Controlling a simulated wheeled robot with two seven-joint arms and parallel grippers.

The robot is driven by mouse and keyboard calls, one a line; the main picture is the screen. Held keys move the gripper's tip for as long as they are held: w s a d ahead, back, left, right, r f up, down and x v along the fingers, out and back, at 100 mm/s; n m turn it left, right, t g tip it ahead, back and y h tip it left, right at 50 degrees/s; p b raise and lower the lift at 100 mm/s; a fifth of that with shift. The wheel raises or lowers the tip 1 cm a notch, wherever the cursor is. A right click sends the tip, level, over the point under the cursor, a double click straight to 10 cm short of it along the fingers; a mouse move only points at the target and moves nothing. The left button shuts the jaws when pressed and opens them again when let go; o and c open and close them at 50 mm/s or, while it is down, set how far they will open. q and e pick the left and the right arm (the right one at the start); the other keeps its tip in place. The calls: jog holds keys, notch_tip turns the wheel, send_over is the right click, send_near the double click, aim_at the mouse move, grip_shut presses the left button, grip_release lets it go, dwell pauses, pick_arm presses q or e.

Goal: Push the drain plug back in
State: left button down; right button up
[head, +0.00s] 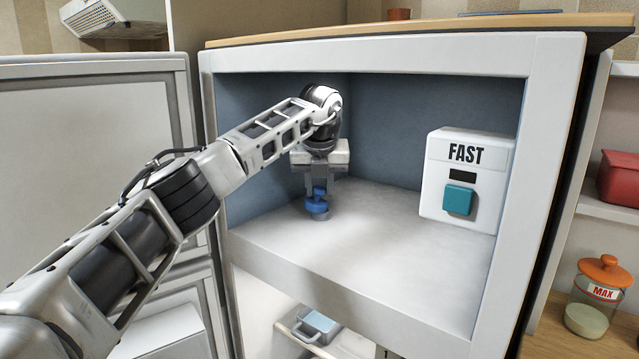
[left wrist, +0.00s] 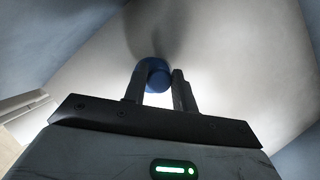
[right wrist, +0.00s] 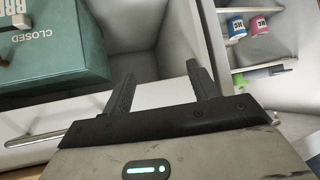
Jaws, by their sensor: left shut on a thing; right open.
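The blue drain plug (head: 317,200) is at the floor of the open compartment, toward its left side. My left gripper (head: 318,186) points down and is shut on it. In the left wrist view the blue plug (left wrist: 156,75) shows between the two fingers (left wrist: 157,88). The fingers and arm hide part of it, and I cannot tell how deep it sits in the floor. My right gripper (right wrist: 163,85) is open with nothing between its fingers; it shows only in the right wrist view.
A white box marked FAST (head: 466,178) with a teal button stands at the compartment's right. The pale compartment floor (head: 370,245) is otherwise clear. A jar marked MAX (head: 590,300) stands outside at right. In the right wrist view a green box (right wrist: 50,45) is near my right gripper.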

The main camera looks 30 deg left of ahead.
pick_arm(q)
jog(key=shift+w+d+f, duration=0.15)
jog(key=shift+d+f, duration=0.3)
jog(key=shift+d, duration=0.1)
jog(key=shift+w+d+f, duration=0.1)
jog(key=shift+w+f, duration=0.05)
jog(key=shift+w, duration=0.25)
jog(key=shift+s+a+r, duration=0.15)
jog(key=shift+a+r, duration=0.35)
dwell(1.0)
jog(key=shift+s+d+f, duration=0.15)
jog(key=shift+f, duration=0.7)
dwell(1.3)
jog(key=c, duration=1.1)
grip_release()
jog(key=o, duration=0.5)
jog(key=shift+r, duration=0.1)
